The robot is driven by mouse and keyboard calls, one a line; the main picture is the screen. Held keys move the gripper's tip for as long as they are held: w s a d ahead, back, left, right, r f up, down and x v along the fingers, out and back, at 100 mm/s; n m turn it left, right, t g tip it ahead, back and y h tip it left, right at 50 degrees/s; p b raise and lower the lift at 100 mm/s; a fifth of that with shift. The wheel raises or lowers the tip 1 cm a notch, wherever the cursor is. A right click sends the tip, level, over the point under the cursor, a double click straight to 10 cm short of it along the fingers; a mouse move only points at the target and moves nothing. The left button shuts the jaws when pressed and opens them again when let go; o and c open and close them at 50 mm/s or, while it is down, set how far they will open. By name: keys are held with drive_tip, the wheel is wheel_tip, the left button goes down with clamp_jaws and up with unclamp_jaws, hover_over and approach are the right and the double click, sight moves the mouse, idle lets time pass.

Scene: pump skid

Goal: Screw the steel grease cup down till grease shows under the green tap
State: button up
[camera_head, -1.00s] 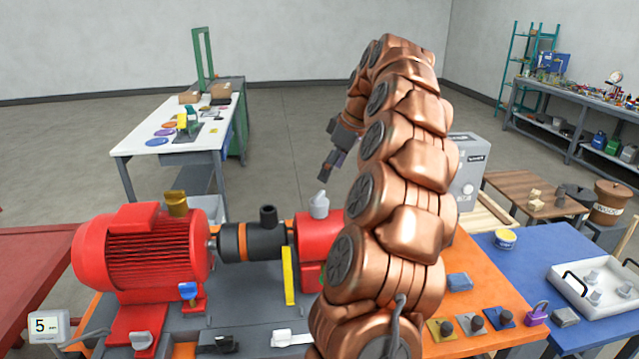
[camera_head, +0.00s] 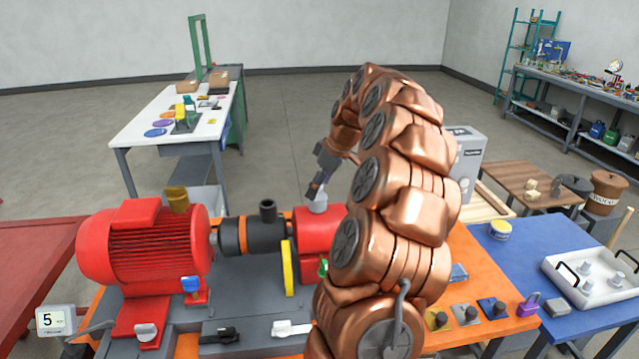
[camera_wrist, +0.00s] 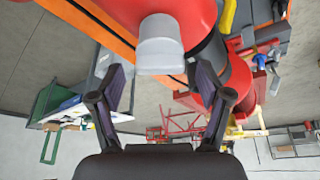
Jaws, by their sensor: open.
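The steel grease cup (camera_head: 320,203) stands on top of the red pump housing (camera_head: 312,226). In the wrist view the cup (camera_wrist: 160,45) shows as a pale grey knob, just beyond and between the fingertips. My gripper (camera_head: 314,190) is at the cup's top in the head view and partly covers it. In the wrist view my gripper (camera_wrist: 161,78) is open, with a finger on either side and nothing held; I cannot tell whether it touches the cup. The green tap (camera_head: 323,268) is low on the pump, partly hidden by my arm. No grease can be made out under it.
A black cup (camera_head: 267,211) stands on the dark bearing housing and a brass cup (camera_head: 177,199) on the red motor (camera_head: 150,245). A yellow guard (camera_head: 288,268) stands in front of the shaft. A display (camera_head: 55,320) reads 5. A grey box (camera_head: 466,165) stands behind my arm.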

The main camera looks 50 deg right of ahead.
drive_tip(key=c, duration=1.2)
drive_tip(key=shift+o, duration=0.2)
drive_tip(key=shift+f+b, duration=0.15)
drive_tip(key=shift+b, duration=0.45)
drive_tip(key=shift+f+m+b, duration=0.1)
drive_tip(key=shift+m+b, duration=0.6)
drive_tip(key=shift+b, duration=0.3)
drive_tip(key=m+h+b, duration=0.1)
drive_tip(key=m+b, duration=0.1)
drive_tip(key=b, duration=0.1)
drive_tip(key=shift+a+f+b, duration=0.1)
drive_tip(key=shift+b, duration=0.25)
drive_tip(key=m+h+b, duration=0.1)
drive_tip(key=m+b, duration=0.2)
drive_tip(key=b, duration=0.1)
drive_tip(key=shift+m+h, duration=0.3)
drive_tip(key=shift+m, duration=0.1)
drive_tip(key=shift+r+m+h+b, duration=0.3)
drive_tip(key=shift+m+h+b, duration=0.1)
drive_tip(key=shift+m+b, duration=0.35)
drive_tip(key=shift+a, duration=0.1)
